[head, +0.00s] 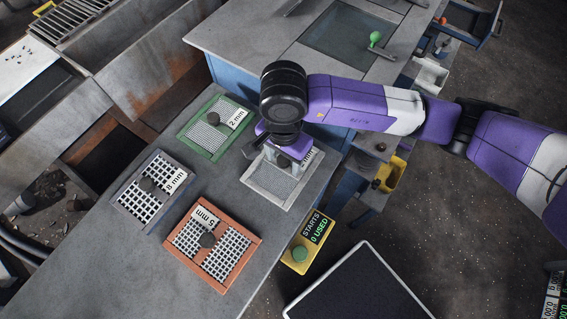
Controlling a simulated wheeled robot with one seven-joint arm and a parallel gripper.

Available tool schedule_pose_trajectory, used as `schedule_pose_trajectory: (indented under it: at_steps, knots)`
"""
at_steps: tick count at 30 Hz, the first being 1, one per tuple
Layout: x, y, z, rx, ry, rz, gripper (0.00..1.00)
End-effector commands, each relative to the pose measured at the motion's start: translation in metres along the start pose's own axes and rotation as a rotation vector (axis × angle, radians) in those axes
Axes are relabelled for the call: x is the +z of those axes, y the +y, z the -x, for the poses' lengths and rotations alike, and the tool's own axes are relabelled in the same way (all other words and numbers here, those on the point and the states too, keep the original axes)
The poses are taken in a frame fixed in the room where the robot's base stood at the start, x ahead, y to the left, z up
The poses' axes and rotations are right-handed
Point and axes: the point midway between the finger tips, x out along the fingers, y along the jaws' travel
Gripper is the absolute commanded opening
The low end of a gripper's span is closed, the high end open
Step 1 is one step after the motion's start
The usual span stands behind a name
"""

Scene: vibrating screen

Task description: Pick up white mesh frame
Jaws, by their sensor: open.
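The white mesh frame (268,192) lies flat on the grey bench top, near the bench's right edge. It has a fine mesh and a white label (306,157), partly covered by my arm. My gripper (283,161) points down over the upper middle of this frame, with its jaws open around or just above the frame's dark central knob. I cannot tell whether the fingers touch the knob or the frame. The wrist hides part of the frame's upper side.
A green frame (190,139) marked 2 mm, a blue-grey frame (127,200) marked 8 mm and an orange-red frame (224,284) marked 5 mm lie nearby. A yellow box (289,266) with a green button reads "STARTS 0 USED". A raised bench (235,38) stands behind.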

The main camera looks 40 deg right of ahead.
Motion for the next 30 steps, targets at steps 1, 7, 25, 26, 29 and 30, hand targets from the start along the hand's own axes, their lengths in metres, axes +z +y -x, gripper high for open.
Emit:
schedule_pose_trajectory:
  at_steps: [1,7,25,26,29,30]
  knots:
    - [0.0,0.0,0.0,0.0,0.0,0.0,0.55]
    - [0.0,0.0,0.0,0.0,0.0,0.0,0.16]
    - [-0.001,-0.001,0.007,-0.002,0.002,0.002,0.0]
    - [-0.001,-0.001,0.009,-0.002,0.002,0.002,0.0]
    - [-0.001,-0.001,0.019,-0.003,0.003,0.002,0.0]
    - [-0.001,-0.001,0.026,-0.003,0.003,0.004,0.0]
